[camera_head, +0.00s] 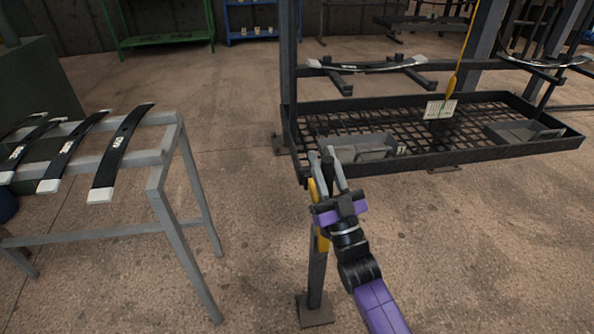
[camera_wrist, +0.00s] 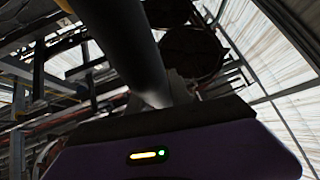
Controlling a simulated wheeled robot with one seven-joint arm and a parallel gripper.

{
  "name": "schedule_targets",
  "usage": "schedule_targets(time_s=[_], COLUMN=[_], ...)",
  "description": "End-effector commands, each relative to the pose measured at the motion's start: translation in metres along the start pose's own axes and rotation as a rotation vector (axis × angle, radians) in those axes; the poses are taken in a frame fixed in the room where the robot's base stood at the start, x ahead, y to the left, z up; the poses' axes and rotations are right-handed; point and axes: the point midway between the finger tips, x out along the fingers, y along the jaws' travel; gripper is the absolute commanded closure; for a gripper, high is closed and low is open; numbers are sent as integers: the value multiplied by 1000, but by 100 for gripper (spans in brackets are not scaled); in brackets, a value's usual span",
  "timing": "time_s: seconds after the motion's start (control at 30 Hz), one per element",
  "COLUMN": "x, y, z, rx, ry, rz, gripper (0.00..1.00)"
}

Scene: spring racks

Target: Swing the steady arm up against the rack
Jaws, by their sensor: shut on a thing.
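My gripper (camera_head: 327,163) is in the middle of the head view, at the front left corner of the black rack (camera_head: 480,154). Its two grey fingers are closed on a dark upright grip, which looks like part of the steady arm (camera_head: 322,240). A yellow length of that arm shows just behind and left of my wrist. My gripper hides much of the arm, so its hinge and its exact angle cannot be told. In the wrist view a thick dark round bar (camera_wrist: 128,40) runs from the top down to the jaws.
A post with a square foot (camera_head: 315,312) stands below my gripper. A grey stand (camera_head: 165,150) with several dark leaf springs is at the left. Open floor lies between stand and rack.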

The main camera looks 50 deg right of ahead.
Motion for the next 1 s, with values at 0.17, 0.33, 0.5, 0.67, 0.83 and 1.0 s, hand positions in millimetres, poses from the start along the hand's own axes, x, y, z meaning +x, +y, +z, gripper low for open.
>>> schedule_targets(time_s=[0.17, 0.33, 0.5, 0.67, 0.83, 1.0], x=[-5, -6, -6, -7, -6, -5], y=[17, 24, 27, 28, 28, 26], z=[0, 0, 0, 0, 0, -1], rx=[34, 50, 54, 53, 53, 53], ry=[5, 9, 9, 8, 8, 10], rz=[36, 52, 57, 59, 58, 55], gripper=[100, 100, 100, 100, 53, 53])
